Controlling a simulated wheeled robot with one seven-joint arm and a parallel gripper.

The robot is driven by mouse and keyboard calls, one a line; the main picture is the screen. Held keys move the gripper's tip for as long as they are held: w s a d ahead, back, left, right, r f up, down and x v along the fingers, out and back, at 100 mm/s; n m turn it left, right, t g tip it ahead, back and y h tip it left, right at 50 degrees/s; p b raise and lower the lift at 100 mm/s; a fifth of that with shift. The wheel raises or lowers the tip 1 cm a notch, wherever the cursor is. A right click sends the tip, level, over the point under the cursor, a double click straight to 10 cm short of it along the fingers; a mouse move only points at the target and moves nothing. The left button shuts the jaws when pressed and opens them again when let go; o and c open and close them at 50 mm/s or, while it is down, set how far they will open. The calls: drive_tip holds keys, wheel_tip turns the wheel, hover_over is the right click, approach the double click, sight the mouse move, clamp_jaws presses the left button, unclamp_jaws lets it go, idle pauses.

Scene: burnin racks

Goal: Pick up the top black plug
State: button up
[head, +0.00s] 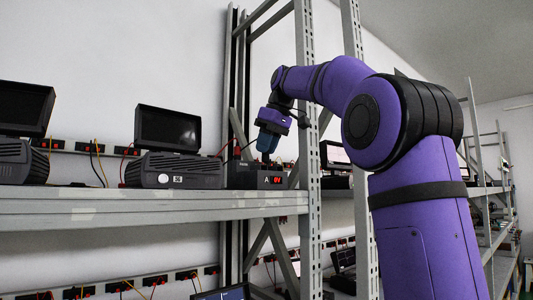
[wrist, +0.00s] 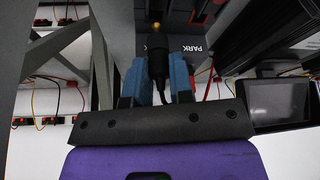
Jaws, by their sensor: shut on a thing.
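My gripper (wrist: 157,82) has two blue fingers, seen in the wrist view pressed around a black plug (wrist: 157,58) between them. The plug has a gold-coloured tip at its far end, and a dark cable runs back from it toward the palm. The plug is hidden there behind the fingers. I cannot tell whether its tip is still in a socket.
A grey shelf (head: 150,207) carries black units (head: 175,171) and small monitors (head: 167,128) left of the box. A perforated rack post (head: 307,120) stands close to the right of my gripper. Red and yellow wires hang along the wall strips.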

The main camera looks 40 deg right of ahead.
drive_tip(key=shift+s+r, duration=0.1)
drive_tip(key=shift+r, duration=0.25)
drive_tip(key=s+a+r, duration=0.1)
drive_tip(key=s+a, duration=0.8)
drive_tip(key=s, duration=0.3)
drive_tip(key=shift+s+a+r, duration=0.2)
drive_tip(key=shift+s+a, duration=0.05)
drive_tip(key=shift+s, duration=0.15)
